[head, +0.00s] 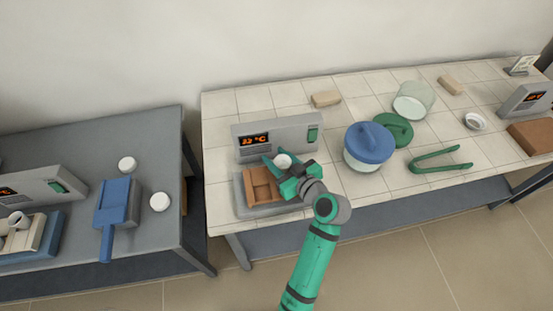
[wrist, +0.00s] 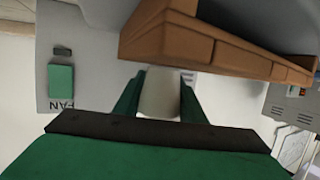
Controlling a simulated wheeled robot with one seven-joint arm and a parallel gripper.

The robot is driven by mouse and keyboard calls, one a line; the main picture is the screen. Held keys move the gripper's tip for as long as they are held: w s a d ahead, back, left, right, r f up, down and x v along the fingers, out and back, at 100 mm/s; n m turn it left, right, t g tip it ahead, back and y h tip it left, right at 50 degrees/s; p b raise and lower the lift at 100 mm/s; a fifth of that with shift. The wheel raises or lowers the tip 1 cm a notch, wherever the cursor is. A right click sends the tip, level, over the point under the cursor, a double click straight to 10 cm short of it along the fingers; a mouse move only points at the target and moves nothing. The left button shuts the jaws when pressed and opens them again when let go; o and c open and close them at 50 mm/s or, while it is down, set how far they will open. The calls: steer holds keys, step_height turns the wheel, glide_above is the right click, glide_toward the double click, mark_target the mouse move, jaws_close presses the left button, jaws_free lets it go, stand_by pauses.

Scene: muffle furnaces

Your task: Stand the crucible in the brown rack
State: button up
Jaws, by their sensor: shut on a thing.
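The crucible (head: 283,160) is a small white cup. My gripper (head: 287,168) is shut on it, with a green finger on either side. In the wrist view the crucible (wrist: 159,97) shows pale between the two fingers. The brown rack (head: 252,187) stands on a grey base in front of a grey unit. The gripper and crucible are at the rack's right rear in the head view, and my gripper hides the rack's right part. In the wrist view the rack's side (wrist: 205,45) fills the upper right, close to the crucible. I cannot tell whether they touch.
The grey unit (head: 270,135) with a lit display stands just behind the rack. A blue-lidded jar (head: 368,145), a green lid (head: 396,128) and green tongs (head: 440,160) lie to the right. The tiled top left of the rack is clear.

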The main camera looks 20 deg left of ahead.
steer(key=shift+f, duration=0.5)
steer(key=shift+f, duration=0.1)
steer(key=o, duration=1.1)
steer(key=shift+c, duration=0.2)
steer(key=v, duration=1.2)
